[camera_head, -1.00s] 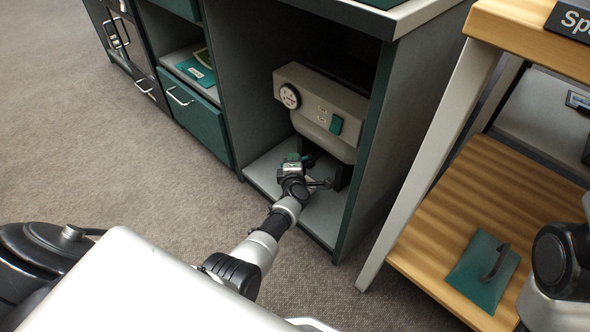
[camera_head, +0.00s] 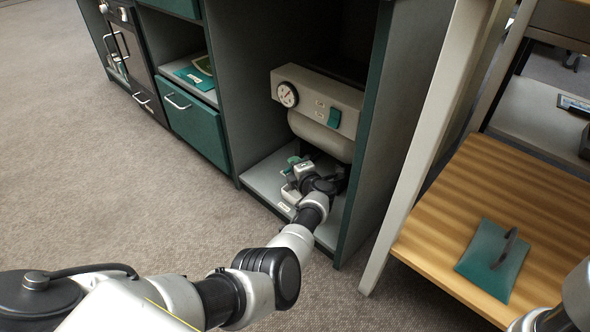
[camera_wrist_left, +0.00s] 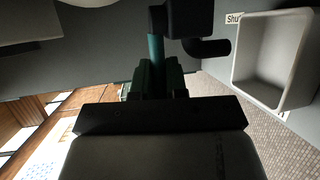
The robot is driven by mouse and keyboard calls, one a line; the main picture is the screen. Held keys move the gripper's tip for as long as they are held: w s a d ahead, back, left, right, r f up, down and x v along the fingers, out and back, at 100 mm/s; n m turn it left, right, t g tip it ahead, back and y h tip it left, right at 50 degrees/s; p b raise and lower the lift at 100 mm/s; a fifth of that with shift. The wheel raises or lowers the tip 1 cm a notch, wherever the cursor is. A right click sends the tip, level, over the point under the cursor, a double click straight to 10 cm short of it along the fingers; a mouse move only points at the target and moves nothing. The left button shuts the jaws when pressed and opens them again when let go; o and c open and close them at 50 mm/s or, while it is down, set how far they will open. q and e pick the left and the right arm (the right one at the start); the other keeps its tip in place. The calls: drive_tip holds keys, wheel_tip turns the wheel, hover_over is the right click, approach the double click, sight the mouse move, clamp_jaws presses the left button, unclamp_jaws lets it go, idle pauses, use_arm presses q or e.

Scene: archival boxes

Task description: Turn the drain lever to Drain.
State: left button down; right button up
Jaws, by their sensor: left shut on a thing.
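The grey tank unit (camera_head: 318,100), with a round dial gauge (camera_head: 287,94) and a teal switch (camera_head: 334,118), stands inside an open cabinet bay. My left gripper (camera_head: 293,170) is low in the bay, below the tank. In the left wrist view its fingers (camera_wrist_left: 156,78) are shut on a teal lever (camera_wrist_left: 156,50), which runs up to a dark fitting (camera_wrist_left: 188,18). A label reading "Shu…" (camera_wrist_left: 234,18) shows beside it, partly cut off. The gripper and wrist hide much of the lever in the head view. No "Drain" mark is readable. My right gripper is out of view.
A pale open tray (camera_wrist_left: 275,62) is close to the gripper. The cabinet's right side wall (camera_head: 365,150) is close to my left arm. A wooden shelf (camera_head: 440,210) holding a teal handled plate (camera_head: 493,262) stands at right. Carpet at left is clear.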

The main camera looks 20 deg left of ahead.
use_arm(q)
drive_tip(key=shift+s+d+f, duration=0.15)
drive_tip(key=shift+d+f, duration=0.05)
drive_tip(key=shift+d, duration=0.1)
drive_tip(key=c, duration=1.4)
unclamp_jaws()
drive_tip(key=shift+c, duration=0.2)
drive_tip(key=shift+o, duration=1.4)
drive_tip(key=shift+r, duration=0.15)
drive_tip(key=shift+a, duration=0.15)
